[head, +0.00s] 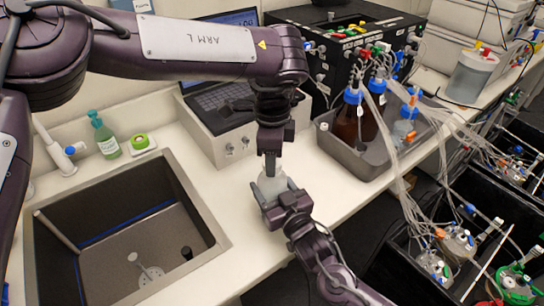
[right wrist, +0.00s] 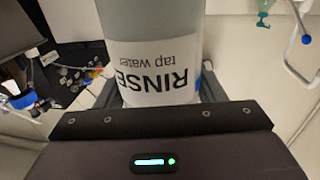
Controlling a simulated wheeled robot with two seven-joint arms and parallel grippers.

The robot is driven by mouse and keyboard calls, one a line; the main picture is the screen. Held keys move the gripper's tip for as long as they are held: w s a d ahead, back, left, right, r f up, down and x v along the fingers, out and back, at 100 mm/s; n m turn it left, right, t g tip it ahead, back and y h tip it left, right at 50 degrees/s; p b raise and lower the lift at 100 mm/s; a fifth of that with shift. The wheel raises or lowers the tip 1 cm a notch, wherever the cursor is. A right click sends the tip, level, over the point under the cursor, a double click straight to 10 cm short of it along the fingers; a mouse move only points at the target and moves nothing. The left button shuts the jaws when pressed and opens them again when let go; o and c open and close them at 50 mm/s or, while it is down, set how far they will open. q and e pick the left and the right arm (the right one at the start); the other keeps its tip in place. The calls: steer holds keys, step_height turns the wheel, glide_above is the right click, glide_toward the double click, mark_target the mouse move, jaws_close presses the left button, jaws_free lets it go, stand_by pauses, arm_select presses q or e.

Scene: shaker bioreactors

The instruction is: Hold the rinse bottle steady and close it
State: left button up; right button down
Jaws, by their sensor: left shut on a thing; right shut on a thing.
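The rinse bottle (head: 271,185) stands upright on the white counter, right of the sink. In the right wrist view its pale body bears a white label (right wrist: 155,72) reading "RINSE tap water", upside down in the picture. My right gripper (head: 273,187) comes from the front and is shut around the bottle's body. My left gripper (head: 270,165) points straight down over the bottle's top and is shut on what seems to be its cap. The cap is hidden by the fingers, so how it sits on the neck cannot be told.
The sink (head: 125,235) lies to the left, with a green soap bottle (head: 105,137) behind it. A laptop (head: 225,95) on a pale box is behind. A grey tray (head: 350,155) with blue-capped bottles and tubing stands to the right.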

arm_select(q)
steer(key=m, duration=0.4)
steer(key=shift+m, duration=0.3)
steer(key=m, duration=1.5)
steer(key=shift+m, duration=0.4)
steer(key=m, duration=0.4)
steer(key=shift+m, duration=0.3)
steer(key=m, duration=0.4)
steer(key=shift+m, duration=0.4)
steer(key=m, duration=0.2)
steer(key=shift+m, duration=0.4)
steer(key=o, duration=1.2)
steer(key=shift+d+f, duration=0.1)
steer(key=shift+c, duration=0.2)
